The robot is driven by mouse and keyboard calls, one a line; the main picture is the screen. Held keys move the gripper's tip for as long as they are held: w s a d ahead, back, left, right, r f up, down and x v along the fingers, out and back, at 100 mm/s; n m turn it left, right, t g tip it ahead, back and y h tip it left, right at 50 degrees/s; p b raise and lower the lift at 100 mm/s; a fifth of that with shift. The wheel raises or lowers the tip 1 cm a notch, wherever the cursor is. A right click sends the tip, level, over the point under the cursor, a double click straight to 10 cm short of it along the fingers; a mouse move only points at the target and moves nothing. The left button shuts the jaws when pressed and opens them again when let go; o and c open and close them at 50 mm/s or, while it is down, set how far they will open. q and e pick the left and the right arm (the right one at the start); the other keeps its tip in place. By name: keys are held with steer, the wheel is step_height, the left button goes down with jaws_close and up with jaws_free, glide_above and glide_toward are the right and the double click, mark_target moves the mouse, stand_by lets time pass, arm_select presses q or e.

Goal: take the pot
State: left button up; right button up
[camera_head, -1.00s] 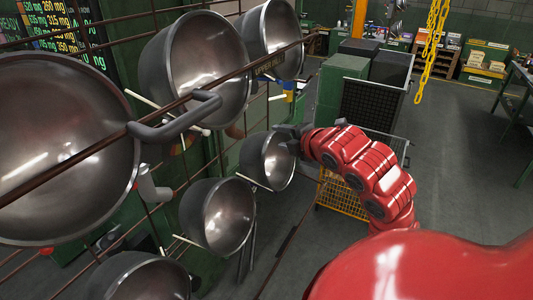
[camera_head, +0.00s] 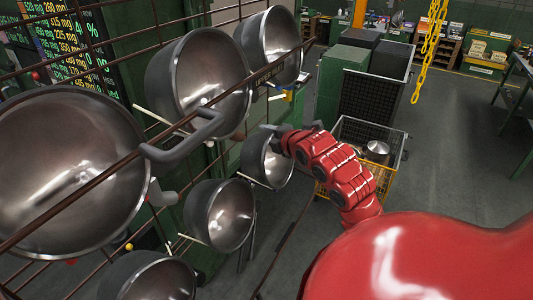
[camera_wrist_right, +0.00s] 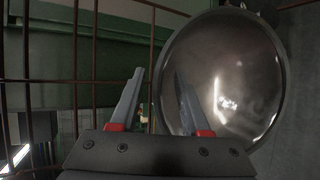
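A small metal pot (camera_head: 272,166) hangs on the wire rack in the head view, its open side facing right. My right gripper (camera_head: 268,129) is at this pot's upper rim. In the right wrist view a round pot (camera_wrist_right: 240,75) fills the right side. My right gripper (camera_wrist_right: 158,95) shows two separated fingers there, open. The right finger overlaps the pot's inside and the left finger lies outside its left edge. The pot's rim runs between them in the picture; I cannot tell whether they touch it. My left gripper is not in view.
Larger pots hang nearby on the rack (camera_head: 125,155), such as one at upper middle (camera_head: 210,75) and one below (camera_head: 222,215). A wire cart (camera_head: 385,180) with a metal pot (camera_head: 377,149) stands behind my right arm. Yellow chains (camera_head: 430,45) hang at right.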

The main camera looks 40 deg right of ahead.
jaws_close()
stand_by(1.2)
